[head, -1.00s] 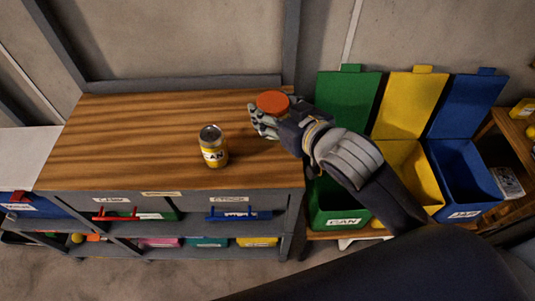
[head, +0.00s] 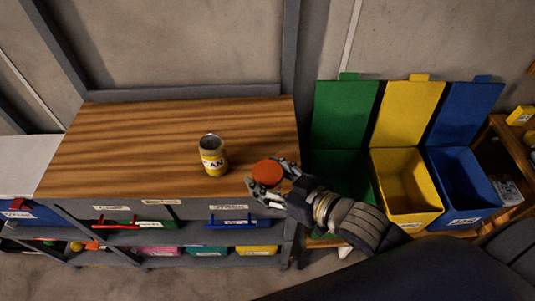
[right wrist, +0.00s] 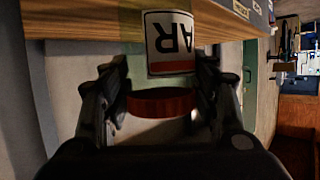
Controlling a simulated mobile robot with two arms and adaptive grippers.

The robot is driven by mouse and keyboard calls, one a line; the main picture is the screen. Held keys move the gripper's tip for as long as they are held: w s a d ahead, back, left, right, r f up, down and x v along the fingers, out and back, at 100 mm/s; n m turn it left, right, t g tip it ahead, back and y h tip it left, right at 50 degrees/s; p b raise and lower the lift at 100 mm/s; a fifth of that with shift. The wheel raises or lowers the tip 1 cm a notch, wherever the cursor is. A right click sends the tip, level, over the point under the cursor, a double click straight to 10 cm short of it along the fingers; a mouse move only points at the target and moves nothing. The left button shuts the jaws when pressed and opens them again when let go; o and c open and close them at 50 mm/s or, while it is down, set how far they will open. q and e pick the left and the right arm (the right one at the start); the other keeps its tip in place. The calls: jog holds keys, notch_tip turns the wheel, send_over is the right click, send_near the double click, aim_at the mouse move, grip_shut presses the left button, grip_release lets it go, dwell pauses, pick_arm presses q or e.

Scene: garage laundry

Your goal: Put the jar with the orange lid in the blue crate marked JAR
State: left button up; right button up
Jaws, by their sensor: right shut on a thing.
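The jar with the orange lid (head: 267,173) is in my right gripper (head: 270,184), at the front right edge of the wooden bench top. In the right wrist view the orange lid (right wrist: 162,103) sits between the two fingers (right wrist: 160,112), and a white label ending in "AR" (right wrist: 169,42) shows. My right gripper is shut on the jar. The blue crate (head: 462,187) stands open at the far right, its lid up against the wall; its front label is too small to read. My left gripper is not in view.
A yellow can marked CAN (head: 212,155) stands on the bench top (head: 120,150), left of the jar. An open green crate (head: 342,170) and an open yellow crate (head: 408,188) stand between the bench and the blue crate. A wooden shelf (head: 512,140) is at the far right.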

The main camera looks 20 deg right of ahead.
jog(key=w+d+f+p, duration=0.1)
jog(key=w, duration=0.2)
jog(key=w+d+f+p, duration=0.1)
jog(key=w, duration=0.3)
jog(key=w+d+f, duration=0.1)
jog(key=w, duration=0.2)
jog(key=shift+w+p, duration=0.25)
jog(key=shift+p, duration=0.15)
jog(key=shift+f, duration=0.55)
jog(key=o, duration=1.2)
jog(key=shift+f, duration=0.15)
jog(key=shift+c, duration=0.2)
